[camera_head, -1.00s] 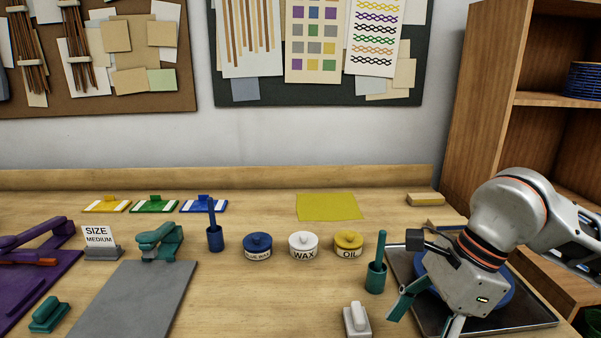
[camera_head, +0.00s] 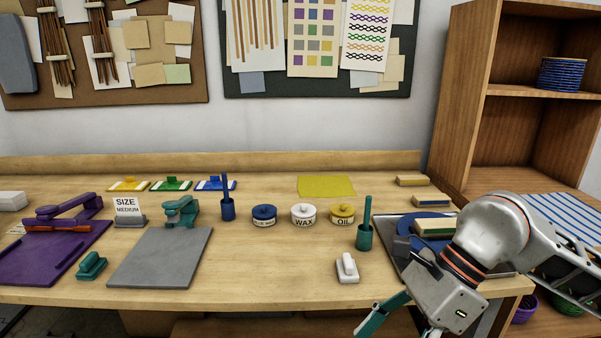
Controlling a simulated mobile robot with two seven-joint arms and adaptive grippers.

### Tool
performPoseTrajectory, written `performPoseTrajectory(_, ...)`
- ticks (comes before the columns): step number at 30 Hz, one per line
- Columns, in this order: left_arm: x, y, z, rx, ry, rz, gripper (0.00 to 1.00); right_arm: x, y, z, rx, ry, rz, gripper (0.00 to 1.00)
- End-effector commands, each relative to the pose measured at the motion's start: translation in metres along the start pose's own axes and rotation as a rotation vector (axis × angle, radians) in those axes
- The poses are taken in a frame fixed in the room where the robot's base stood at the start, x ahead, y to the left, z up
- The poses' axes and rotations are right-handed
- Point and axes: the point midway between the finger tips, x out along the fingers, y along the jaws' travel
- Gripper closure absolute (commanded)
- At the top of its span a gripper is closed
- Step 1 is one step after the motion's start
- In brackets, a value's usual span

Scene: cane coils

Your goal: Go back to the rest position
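My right gripper (camera_head: 400,328) hangs at the bottom right of the head view, in front of the workbench's front edge. Its teal-padded fingers are spread apart and nothing shows between them; the tips are partly cut off by the frame. My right arm comes in from the right edge. It covers part of a dark metal tray (camera_head: 392,250) that holds a blue disc (camera_head: 412,222) and a cream-and-green block (camera_head: 435,226). My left gripper is not in view.
The workbench (camera_head: 270,275) carries a white-handled block (camera_head: 347,268), a teal cup (camera_head: 364,238), lidded pots including wax (camera_head: 303,215), a grey board (camera_head: 160,258) and a purple board (camera_head: 45,262). A wooden shelf (camera_head: 463,110) stands right. Bare benchtop lies between the grey board and white-handled block.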

Motion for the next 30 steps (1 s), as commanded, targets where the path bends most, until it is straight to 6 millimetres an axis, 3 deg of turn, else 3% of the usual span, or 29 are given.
performPoseTrajectory(6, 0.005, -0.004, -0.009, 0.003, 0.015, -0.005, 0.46, 0.036, 0.029, 0.055, 0.106, -0.308, 0.174, 0.32)
performPoseTrajectory(11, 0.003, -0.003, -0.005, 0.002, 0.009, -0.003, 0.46, 0.041, 0.042, 0.106, 0.291, -0.629, 0.332, 0.32)
performPoseTrajectory(15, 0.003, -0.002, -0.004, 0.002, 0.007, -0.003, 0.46, 0.028, 0.032, 0.137, 0.521, -0.918, 0.460, 0.32)
performPoseTrajectory(18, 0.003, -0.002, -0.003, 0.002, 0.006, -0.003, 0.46, 0.015, 0.011, 0.143, 0.722, -1.118, 0.543, 0.32)
performPoseTrajectory(23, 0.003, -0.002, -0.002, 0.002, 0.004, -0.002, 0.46, 0.006, -0.038, 0.118, 1.099, -1.416, 0.652, 0.32)
performPoseTrajectory(26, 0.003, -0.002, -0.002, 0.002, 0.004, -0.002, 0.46, 0.013, -0.071, 0.079, 1.367, -1.586, 0.705, 0.32)
performPoseTrajectory(30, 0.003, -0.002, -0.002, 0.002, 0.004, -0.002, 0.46, 0.045, -0.105, 0.001, 1.779, -1.792, 0.750, 0.32)
